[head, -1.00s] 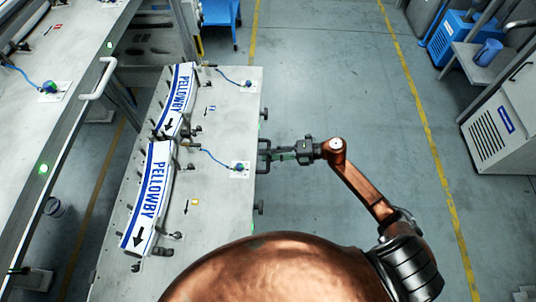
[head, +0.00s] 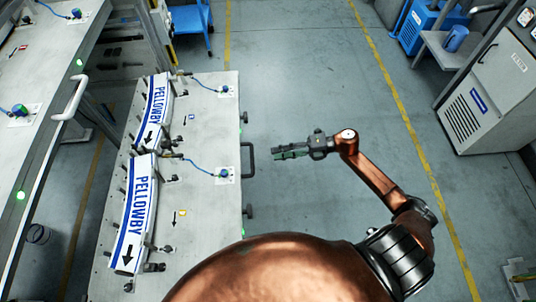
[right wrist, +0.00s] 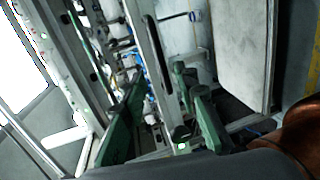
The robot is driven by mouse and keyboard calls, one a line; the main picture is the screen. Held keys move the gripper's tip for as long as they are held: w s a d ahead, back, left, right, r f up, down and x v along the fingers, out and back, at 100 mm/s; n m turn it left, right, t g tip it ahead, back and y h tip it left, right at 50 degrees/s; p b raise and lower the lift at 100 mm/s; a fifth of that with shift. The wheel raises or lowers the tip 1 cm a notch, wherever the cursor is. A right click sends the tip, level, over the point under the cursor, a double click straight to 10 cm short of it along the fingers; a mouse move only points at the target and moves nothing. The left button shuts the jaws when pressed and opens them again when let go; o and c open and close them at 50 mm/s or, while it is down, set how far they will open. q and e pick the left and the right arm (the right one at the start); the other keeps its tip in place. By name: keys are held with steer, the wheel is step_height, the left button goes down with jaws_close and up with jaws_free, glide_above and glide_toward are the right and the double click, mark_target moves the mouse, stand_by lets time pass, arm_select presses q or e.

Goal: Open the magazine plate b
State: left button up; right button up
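A pale metal plate (head: 205,120) carries two curved white label stacks (head: 134,215) marked PELLOWBY in blue. Its letter cannot be read, so I cannot tell whether it is plate b. A black handle (head: 250,160) stands out from its right edge. My right gripper (head: 278,155) is to the right of this handle, pointing at it, with a gap between. In the right wrist view its two green fingers (right wrist: 165,118) are apart with nothing held. A dark bar (right wrist: 157,55), seemingly the handle, shows ahead of them. My left gripper is not in view.
Another metal surface (head: 50,65) with a white handle (head: 71,98) lies at the left. Black knobs (head: 247,212) stick out along the plate's right edge. Grey floor (head: 310,90) is clear right of the plate. A white cabinet (head: 490,110) stands far right.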

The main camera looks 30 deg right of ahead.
mark_target(252, 159)
steer(key=shift+s+d+r, duration=0.1)
steer(key=shift+s+d, duration=0.05)
steer(key=shift+d, duration=0.25)
